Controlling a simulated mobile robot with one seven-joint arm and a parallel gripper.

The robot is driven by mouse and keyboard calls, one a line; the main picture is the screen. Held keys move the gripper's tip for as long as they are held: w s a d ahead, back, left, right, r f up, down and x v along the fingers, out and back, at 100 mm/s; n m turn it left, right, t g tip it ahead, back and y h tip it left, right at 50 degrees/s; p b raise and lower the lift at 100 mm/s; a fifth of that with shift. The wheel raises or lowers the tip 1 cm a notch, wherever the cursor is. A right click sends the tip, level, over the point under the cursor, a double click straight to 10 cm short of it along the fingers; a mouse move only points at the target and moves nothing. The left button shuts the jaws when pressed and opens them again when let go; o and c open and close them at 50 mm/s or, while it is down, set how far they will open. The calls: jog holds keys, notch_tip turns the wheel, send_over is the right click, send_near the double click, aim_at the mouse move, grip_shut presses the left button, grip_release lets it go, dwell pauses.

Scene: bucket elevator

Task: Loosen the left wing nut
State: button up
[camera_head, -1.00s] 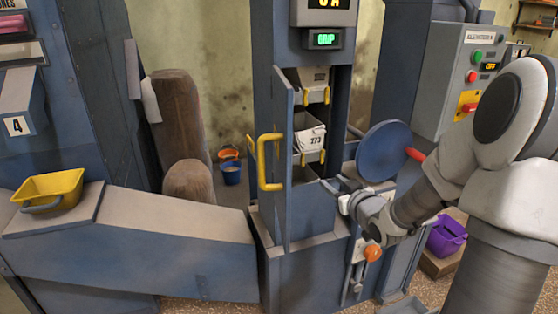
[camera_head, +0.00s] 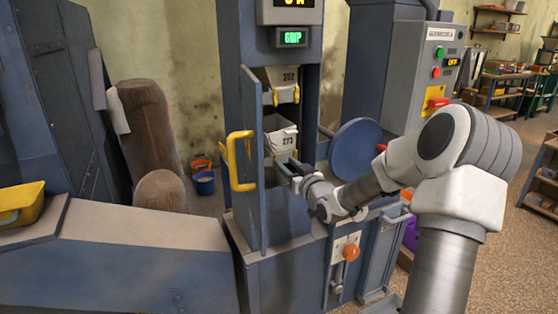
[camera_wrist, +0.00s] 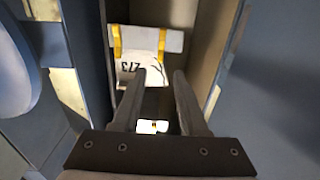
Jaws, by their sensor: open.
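A white bucket marked 273 (camera_head: 281,138) hangs in the open shaft, and its number shows upside down in the wrist view (camera_wrist: 133,72). Yellow brackets (camera_wrist: 117,42) (camera_wrist: 162,42) sit at its two sides in that view. I cannot make out a wing nut for certain in either view. My gripper (camera_head: 283,167) is at the shaft opening, just below the bucket's front. In the wrist view my gripper (camera_wrist: 160,76) has its two fingers apart with nothing between them, pointing at the bucket.
A second bucket (camera_head: 281,78) hangs above. The shaft door (camera_head: 250,160) with a yellow handle (camera_head: 240,160) stands open at left. A round blue cover (camera_head: 356,150) is at right. An orange knob (camera_head: 351,253) is below. Shaft walls are close on both sides of my fingers.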

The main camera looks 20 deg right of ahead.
aim_at(277, 155)
jog(key=shift+w+a, duration=0.1)
jog(key=shift+w, duration=2.65)
grip_shut()
